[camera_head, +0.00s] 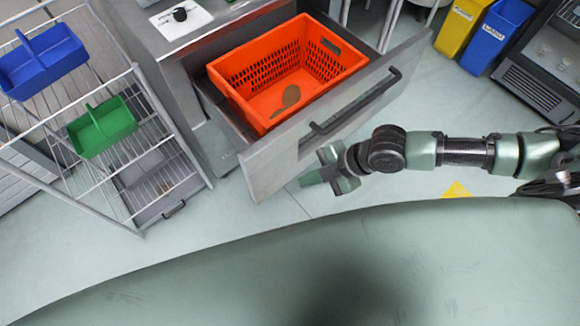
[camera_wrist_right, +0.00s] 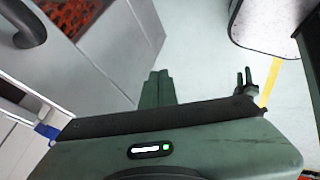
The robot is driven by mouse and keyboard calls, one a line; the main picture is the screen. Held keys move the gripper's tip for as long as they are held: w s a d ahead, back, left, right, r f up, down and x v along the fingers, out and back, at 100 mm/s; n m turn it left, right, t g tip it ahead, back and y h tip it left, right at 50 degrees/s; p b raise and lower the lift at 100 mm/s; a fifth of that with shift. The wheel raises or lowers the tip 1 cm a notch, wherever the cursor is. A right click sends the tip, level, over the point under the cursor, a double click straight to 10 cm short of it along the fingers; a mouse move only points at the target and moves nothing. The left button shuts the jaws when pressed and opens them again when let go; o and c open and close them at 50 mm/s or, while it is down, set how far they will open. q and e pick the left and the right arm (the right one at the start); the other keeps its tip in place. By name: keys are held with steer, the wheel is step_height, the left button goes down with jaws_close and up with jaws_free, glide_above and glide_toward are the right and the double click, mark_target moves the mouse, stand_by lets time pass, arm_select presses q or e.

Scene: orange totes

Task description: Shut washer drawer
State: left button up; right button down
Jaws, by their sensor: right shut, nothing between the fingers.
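The washer drawer (camera_head: 262,166) is pulled out from its grey cabinet, with an orange perforated tote (camera_head: 240,97) inside it. A dark bar handle (camera_head: 355,107) runs along its front panel. My right gripper (camera_head: 312,179) is shut and empty, just in front of the lower left part of the front panel. I cannot tell whether it touches the panel. In the right wrist view, the shut fingers (camera_wrist_right: 158,88) show beside the grey front panel (camera_wrist_right: 85,75), with the end of the handle (camera_wrist_right: 28,25) at top left.
A wire rack (camera_head: 140,165) with a blue caddy (camera_head: 42,60) and a green caddy (camera_head: 102,127) stands left of the drawer. Yellow (camera_head: 458,28) and blue (camera_head: 492,40) bins stand at the upper right. Floor around my right arm is clear.

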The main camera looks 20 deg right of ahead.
steer(key=w+d, duration=0.1)
steer(key=d, duration=0.4)
steer(key=p, duration=0.1)
glide_toward(279, 173)
step_height(279, 173, down, 4)
steer(key=s+a, duration=0.1)
steer(key=s, duration=0.2)
arm_select(q)
steer(key=shift+r+p, duration=0.6)
steer(key=shift+r, duration=0.45)
arm_select(e)
steer(key=shift+w+a, duration=0.3)
steer(key=shift+w, duration=0.35)
steer(key=shift+w+a, duration=0.25)
steer(key=shift+w, duration=0.45)
steer(key=shift+w+a, duration=0.3)
steer(key=shift+w, duration=0.35)
arm_select(q)
steer(key=shift+f, duration=0.1)
